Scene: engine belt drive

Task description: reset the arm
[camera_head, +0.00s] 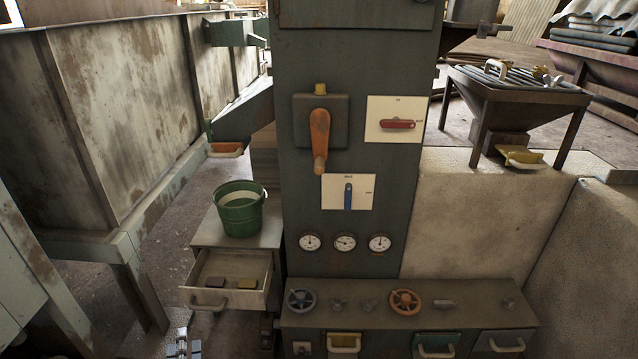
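My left gripper (183,347) shows only in part at the bottom edge, left of the console. It is small and cut off by the frame, so I cannot tell whether its fingers are open or shut. Nothing is visibly held in it. It is apart from the open drawer (228,298) above it. My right gripper is not in view. A dark control panel (290,205) stands in the middle, with an orange lever (319,140) hanging down, a red handle (397,124) lying level and a blue handle (348,196) upright.
A green bucket (240,214) stands on the drawer cabinet (205,237). The drawer holds small blocks. A low console (455,320) carries a grey handwheel (300,301), an orange handwheel (405,302) and knobs. A hopper (515,97) stands at right. Floor is clear at left.

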